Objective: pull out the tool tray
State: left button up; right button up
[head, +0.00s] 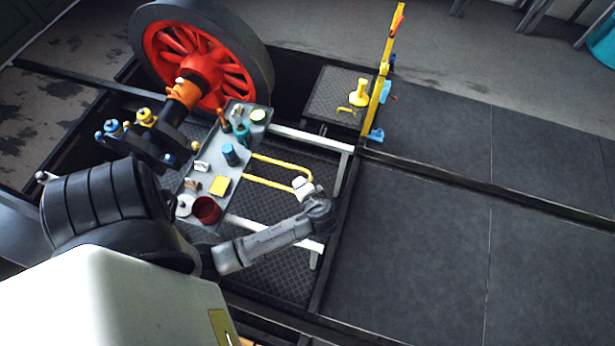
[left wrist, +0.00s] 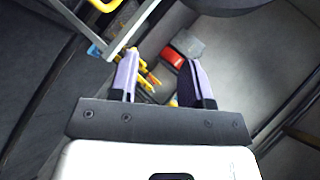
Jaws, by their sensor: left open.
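The tool tray (head: 203,165) is a long grey tray in the head view. It carries several tools and cans and lies across white rails. Its yellow U-shaped handle (head: 268,160) sticks out to the right. My left gripper's white hand (head: 303,187) is by the outer end of the handle and overlaps it there; its fingers are hidden in that view. In the left wrist view my left gripper (left wrist: 160,60) has its purple fingers apart, with no handle bar clearly between them. A yellow piece (left wrist: 105,5) shows at the top left there. My right gripper is not seen.
White rails (head: 310,140) frame the dark grating beside the tray. A red spoked wheel (head: 195,65) stands behind. A yellow post (head: 381,85) stands to the right. Red and yellow objects (left wrist: 173,57) lie beyond the fingers. Flat dark floor (head: 420,240) on the right is clear.

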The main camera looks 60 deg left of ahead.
pick_arm(q)
jog(key=w+a+f+g+y+b, duration=0.1)
jog(key=w+f+y+b, duration=0.2)
jog(key=f+b, duration=0.85)
jog(key=w+a+f+y+b, duration=0.2)
jog(key=w+f+y+b, duration=0.15)
jog(key=f+b, duration=0.75)
jog(key=shift+h, duration=0.35)
jog(key=shift+w+a+f+b, duration=0.1)
jog(key=shift+a+f+b, duration=0.25)
jog(key=shift+a, duration=0.85)
jog(key=shift+w+a+f+b, duration=0.15)
jog(key=shift+a+b, duration=0.3)
jog(key=shift+a, duration=0.8)
jog(key=shift+s+a+f+b, duration=0.1)
jog(key=shift+a+f+b, duration=0.25)
jog(key=shift+a, duration=0.85)
jog(key=shift+r, duration=0.1)
jog(key=shift+c, duration=0.2)
grip_shut()
